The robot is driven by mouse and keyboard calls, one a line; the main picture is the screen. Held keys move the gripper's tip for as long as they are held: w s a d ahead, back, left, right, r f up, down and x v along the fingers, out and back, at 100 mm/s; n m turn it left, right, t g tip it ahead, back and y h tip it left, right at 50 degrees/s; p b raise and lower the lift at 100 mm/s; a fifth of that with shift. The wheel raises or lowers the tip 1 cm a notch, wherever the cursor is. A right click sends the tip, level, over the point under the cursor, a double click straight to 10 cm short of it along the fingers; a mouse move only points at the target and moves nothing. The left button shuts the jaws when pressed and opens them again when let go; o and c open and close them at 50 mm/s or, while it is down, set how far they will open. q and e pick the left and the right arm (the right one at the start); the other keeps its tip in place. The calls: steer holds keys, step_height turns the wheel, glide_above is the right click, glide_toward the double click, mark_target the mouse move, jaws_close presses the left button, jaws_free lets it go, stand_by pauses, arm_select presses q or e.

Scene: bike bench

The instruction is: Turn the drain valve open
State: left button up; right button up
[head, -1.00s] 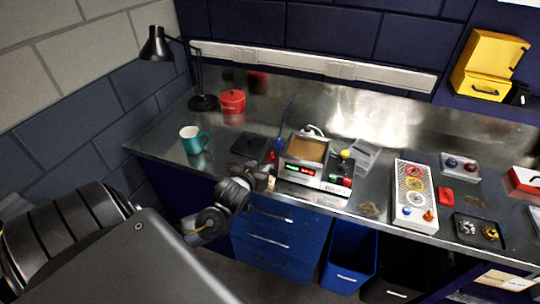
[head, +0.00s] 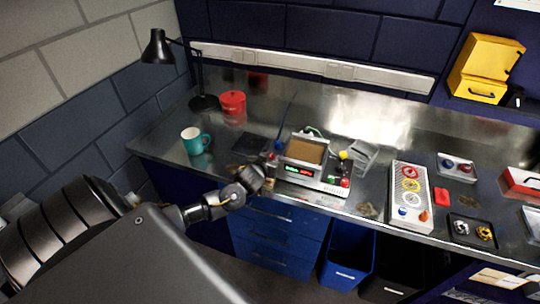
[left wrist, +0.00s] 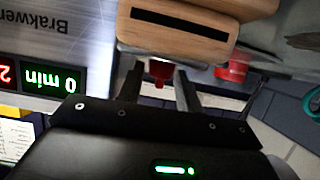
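My left gripper (head: 262,178) is at the front left corner of a box-shaped machine (head: 323,187) with lit displays. In the left wrist view its two grey fingers (left wrist: 160,88) are apart, with nothing seen gripped. A red knob (left wrist: 160,72) shows in the gap between the fingers. My right gripper is not in view.
A teal mug (head: 194,141) and a red lidded pot (head: 232,102) stand left on the metal bench. A black lamp (head: 203,101) stands behind them. Blue drawers (head: 275,235) are below.

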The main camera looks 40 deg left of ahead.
arm_select(q)
steer(key=c, duration=0.7)
